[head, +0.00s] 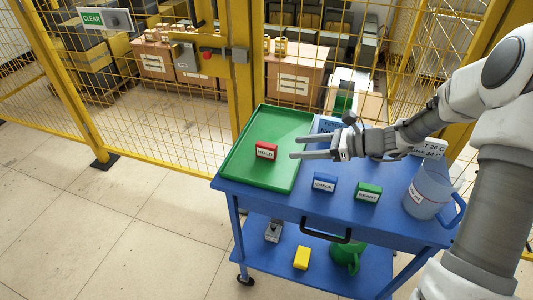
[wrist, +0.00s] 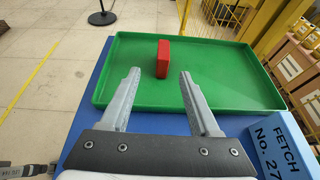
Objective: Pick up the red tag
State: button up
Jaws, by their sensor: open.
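The red tag (head: 266,151) stands on the green tray (head: 238,174) on the blue cart, with a white label reading "HOLD" on its face in the head view. In the wrist view the red tag (wrist: 163,59) stands on the green tray (wrist: 125,90), ahead of my fingers and roughly in line with the gap between them. My gripper (head: 291,148) is open and empty, to the right of the tag in the head view. Its two fingers (wrist: 160,74) show apart in the wrist view. The tag appears just beyond the fingertips; I cannot tell the exact gap.
A blue "CHECK" tag (head: 324,183) and a green "RESET" tag (head: 368,192) stand on the cart top (head: 290,205). A clear blue jug (head: 428,193) is at its right. A blue "FETCH" block (wrist: 284,146) is right of my gripper. A yellow mesh fence (head: 150,110) stands behind.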

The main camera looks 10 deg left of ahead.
aim_at(267, 149)
jog(key=b+x, duration=0.1)
jog(key=x, duration=0.5)
jog(key=b+x, duration=0.1)
jog(key=x, duration=0.1)
jog(key=b+x, duration=0.1)
jog(key=x, duration=0.2)
jog(key=shift+w+f, duration=0.25)
jog(key=shift+f, duration=0.1)
grip_shut()
